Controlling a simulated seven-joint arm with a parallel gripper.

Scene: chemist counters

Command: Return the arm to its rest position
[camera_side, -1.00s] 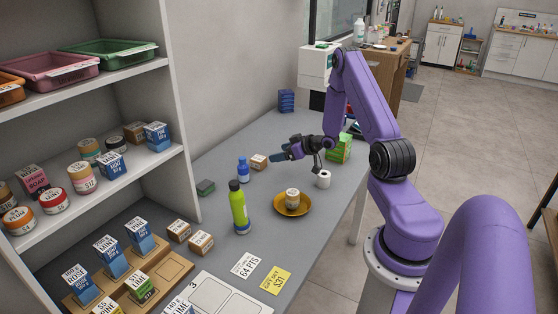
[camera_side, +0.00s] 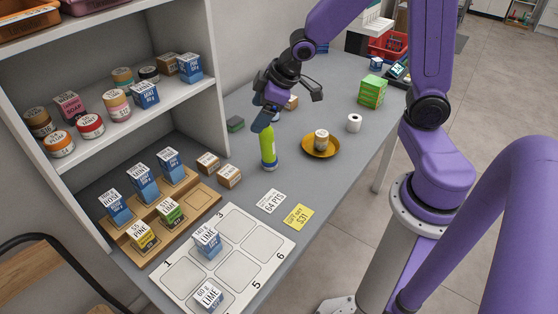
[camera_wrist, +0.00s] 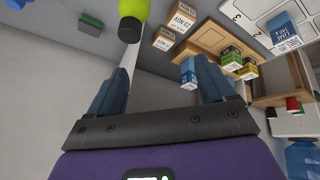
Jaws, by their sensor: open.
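My gripper (camera_side: 268,112) is above the grey counter (camera_side: 300,190), beside the shelf's open end. In the side view it overlaps the upper part of a green bottle (camera_side: 268,150), which stands upright on the counter. In the wrist view my gripper (camera_wrist: 158,90) shows two blue fingers set wide apart with nothing between them. The green bottle also shows in the wrist view (camera_wrist: 134,12), at the top edge beyond the fingers. A gap shows between fingers and bottle there.
White shelves (camera_side: 215,100) with jars and boxes stand at left. A wooden stepped stand (camera_side: 185,208) holds several small boxes. A numbered white board (camera_side: 232,240) carries two boxes. An orange dish (camera_side: 333,149) with a jar and a paper roll (camera_side: 354,122) stand at right.

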